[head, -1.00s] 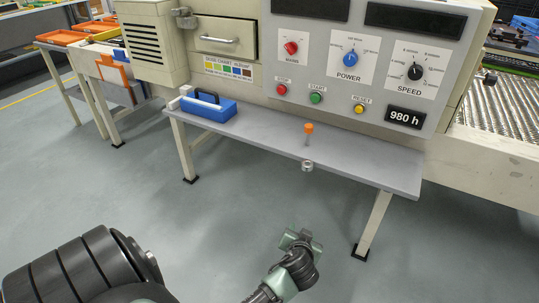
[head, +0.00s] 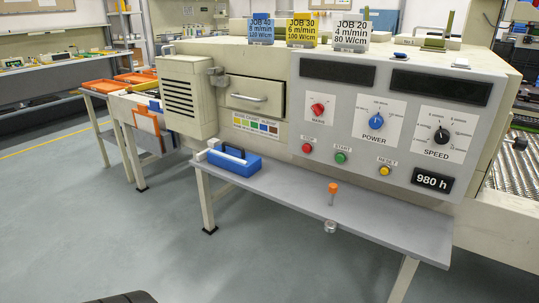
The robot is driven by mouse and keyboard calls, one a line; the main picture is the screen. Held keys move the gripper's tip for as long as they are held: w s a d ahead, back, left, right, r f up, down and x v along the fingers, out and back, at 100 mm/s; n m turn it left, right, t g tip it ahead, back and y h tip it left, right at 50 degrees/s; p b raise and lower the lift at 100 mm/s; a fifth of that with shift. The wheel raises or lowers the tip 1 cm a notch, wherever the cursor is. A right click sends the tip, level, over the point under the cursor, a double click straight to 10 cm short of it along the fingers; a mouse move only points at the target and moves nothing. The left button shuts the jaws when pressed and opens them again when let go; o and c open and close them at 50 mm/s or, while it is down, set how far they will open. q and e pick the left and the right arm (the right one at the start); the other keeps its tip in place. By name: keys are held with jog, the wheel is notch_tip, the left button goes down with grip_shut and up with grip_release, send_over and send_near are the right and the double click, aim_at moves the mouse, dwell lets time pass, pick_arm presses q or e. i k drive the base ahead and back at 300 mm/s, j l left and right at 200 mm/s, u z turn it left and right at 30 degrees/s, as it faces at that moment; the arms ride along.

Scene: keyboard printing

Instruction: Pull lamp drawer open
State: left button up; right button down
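The lamp drawer (head: 255,103) is a beige front with a metal bar handle (head: 248,97), set in the machine's front left of the control panel. It appears shut. A colour chart strip sits just below it. No gripper touches the drawer. Neither gripper is in the head view. Only a dark rounded piece of my own arm shows at the bottom edge, left of the middle.
A grey shelf (head: 300,200) runs below the panel, holding a blue case (head: 234,163) and an orange-handled tool (head: 332,192). A vented box (head: 184,98) stands left of the drawer. Job cards (head: 302,31) stand on top. The floor in front is clear.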

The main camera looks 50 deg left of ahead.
aim_at(261, 95)
jog(key=u, duration=1.65)
